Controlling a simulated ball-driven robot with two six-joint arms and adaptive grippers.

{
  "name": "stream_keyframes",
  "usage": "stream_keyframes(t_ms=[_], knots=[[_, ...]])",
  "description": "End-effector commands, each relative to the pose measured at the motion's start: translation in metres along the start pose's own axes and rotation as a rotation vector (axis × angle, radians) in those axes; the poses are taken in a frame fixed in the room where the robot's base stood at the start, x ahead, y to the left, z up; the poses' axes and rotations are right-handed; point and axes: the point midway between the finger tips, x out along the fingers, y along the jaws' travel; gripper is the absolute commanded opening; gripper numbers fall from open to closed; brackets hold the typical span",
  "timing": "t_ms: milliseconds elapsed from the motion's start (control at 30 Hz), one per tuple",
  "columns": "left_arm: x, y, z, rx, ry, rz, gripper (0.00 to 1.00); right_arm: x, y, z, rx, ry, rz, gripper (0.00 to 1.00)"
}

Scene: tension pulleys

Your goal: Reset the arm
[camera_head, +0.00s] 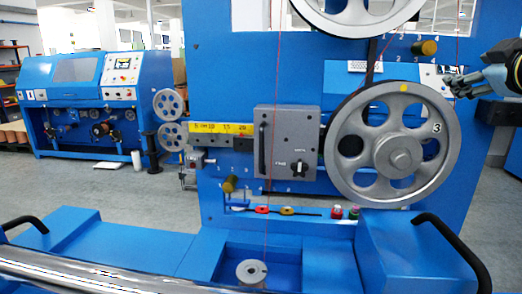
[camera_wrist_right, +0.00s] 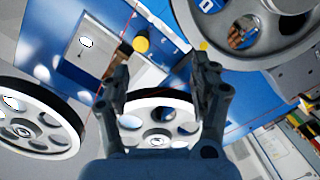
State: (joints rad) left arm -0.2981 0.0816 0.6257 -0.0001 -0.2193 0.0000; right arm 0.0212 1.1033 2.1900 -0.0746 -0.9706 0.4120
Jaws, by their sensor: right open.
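My right gripper (camera_head: 456,84) comes in from the right edge in the head view, at the upper right of the large grey pulley wheel marked 3 (camera_head: 400,155). Its fingers are apart, with nothing visible between them. The right wrist view also shows the open fingers (camera_wrist_right: 160,86), with a grey spoked wheel (camera_wrist_right: 158,141) behind them. I cannot tell from the head view whether the gripper touches the wheel. My left gripper is not in view.
A blue upright panel (camera_head: 228,75) carries the wheels, including an upper wheel (camera_head: 350,27), and a grey box (camera_head: 287,145). Brass-coloured knobs (camera_head: 429,47) stick out. A thin red line hangs above a grey weight (camera_head: 251,273). Another blue machine (camera_head: 75,70) stands behind left.

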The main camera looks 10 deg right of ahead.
Motion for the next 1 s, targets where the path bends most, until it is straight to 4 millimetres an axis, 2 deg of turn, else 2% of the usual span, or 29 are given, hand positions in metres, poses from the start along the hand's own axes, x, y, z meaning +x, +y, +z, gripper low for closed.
stream_keyframes(t_ms=[267,467,567,600,700,800,1000], knots=[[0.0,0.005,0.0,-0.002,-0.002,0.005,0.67,-0.021,-0.059,0.047,0.052,-0.128,-0.085,0.63],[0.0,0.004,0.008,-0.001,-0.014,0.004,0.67,-0.059,-0.126,0.097,0.109,-0.288,-0.191,0.63],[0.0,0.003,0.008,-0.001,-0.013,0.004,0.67,-0.097,-0.172,0.129,0.15,-0.41,-0.274,0.63],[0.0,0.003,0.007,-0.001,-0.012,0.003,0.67,-0.116,-0.192,0.142,0.167,-0.466,-0.311,0.63],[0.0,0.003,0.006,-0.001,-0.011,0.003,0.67,-0.163,-0.232,0.167,0.204,-0.595,-0.4,0.63],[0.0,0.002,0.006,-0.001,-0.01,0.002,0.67,-0.204,-0.261,0.181,0.235,-0.697,-0.474,0.63],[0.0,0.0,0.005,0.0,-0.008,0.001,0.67,-0.277,-0.301,0.196,0.29,-0.865,-0.6,0.63]])
